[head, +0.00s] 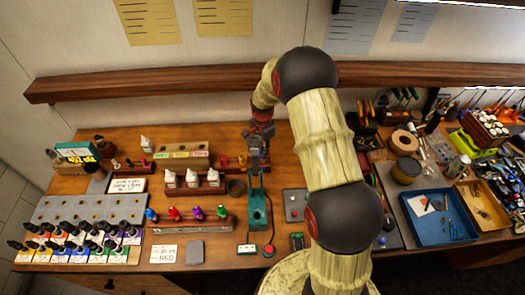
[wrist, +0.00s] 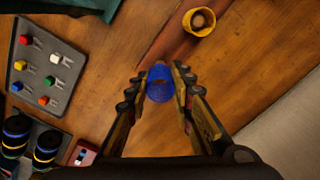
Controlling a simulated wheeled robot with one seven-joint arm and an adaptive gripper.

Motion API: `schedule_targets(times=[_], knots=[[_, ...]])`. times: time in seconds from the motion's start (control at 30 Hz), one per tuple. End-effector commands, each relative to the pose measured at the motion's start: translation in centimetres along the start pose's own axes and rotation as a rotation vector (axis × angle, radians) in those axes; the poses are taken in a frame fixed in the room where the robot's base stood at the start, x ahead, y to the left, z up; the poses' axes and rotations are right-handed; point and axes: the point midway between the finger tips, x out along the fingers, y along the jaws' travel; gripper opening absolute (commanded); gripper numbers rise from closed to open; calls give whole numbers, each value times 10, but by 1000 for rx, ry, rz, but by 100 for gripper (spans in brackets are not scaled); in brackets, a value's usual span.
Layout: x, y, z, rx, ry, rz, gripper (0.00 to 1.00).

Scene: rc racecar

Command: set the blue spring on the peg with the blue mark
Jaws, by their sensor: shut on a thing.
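The blue spring (wrist: 160,86) is between the two fingertips of my gripper (wrist: 160,81) in the wrist view. The fingers are shut on its sides. Brown shows through its open top; I cannot tell whether that is a peg or the wood below. A reddish wooden strip (wrist: 182,45) runs below it and carries a yellow spring (wrist: 188,23) around a wooden peg. In the head view, my gripper (head: 257,152) is over the back middle of the bench, beside the strip with red and yellow springs (head: 243,159). The blue spring and blue mark cannot be made out there.
A grey tray with coloured cubes (wrist: 48,72) is at the left of the wrist view, with black banded cylinders (wrist: 46,145) below it.

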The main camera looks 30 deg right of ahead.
Motion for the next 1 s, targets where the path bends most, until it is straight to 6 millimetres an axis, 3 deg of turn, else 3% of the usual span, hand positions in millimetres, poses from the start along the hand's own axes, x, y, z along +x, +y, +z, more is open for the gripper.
schedule_targets(times=[1.0], knots=[[29,0,0,0,0,0,12]])
